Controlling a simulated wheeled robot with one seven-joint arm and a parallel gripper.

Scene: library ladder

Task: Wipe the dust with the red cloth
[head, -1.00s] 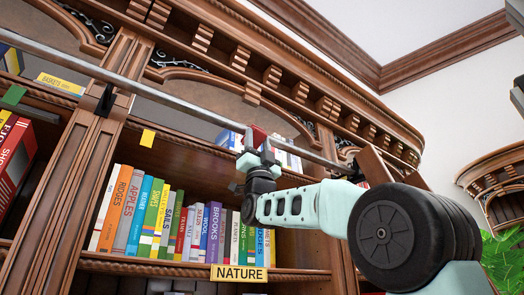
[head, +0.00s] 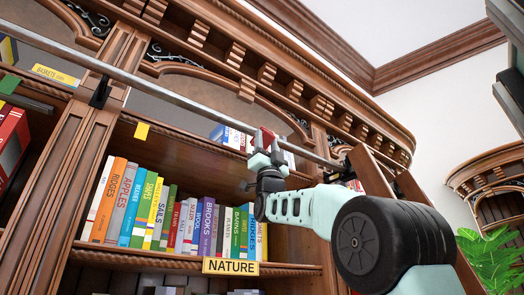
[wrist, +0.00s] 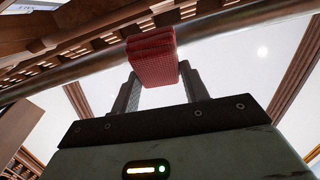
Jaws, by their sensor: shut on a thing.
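The red cloth (head: 264,138) is a small folded pad held at the tip of my gripper (head: 266,156), by the metal rail (head: 180,98) across the bookcase front. In the wrist view the cloth (wrist: 152,56) sits between the two dark fingers of my gripper (wrist: 158,78), which are shut on it. Its upper end overlaps the rail (wrist: 95,60) in that view. I cannot tell whether the cloth touches the rail. I cannot make out any dust in either view.
Coloured books (head: 170,215) fill the shelf behind and below my gripper, above a yellow NATURE label (head: 230,266). A dark bracket (head: 101,92) carries the rail at the left pillar. A brown wooden panel (head: 371,172) stands close right of my gripper. A plant (head: 490,258) is at lower right.

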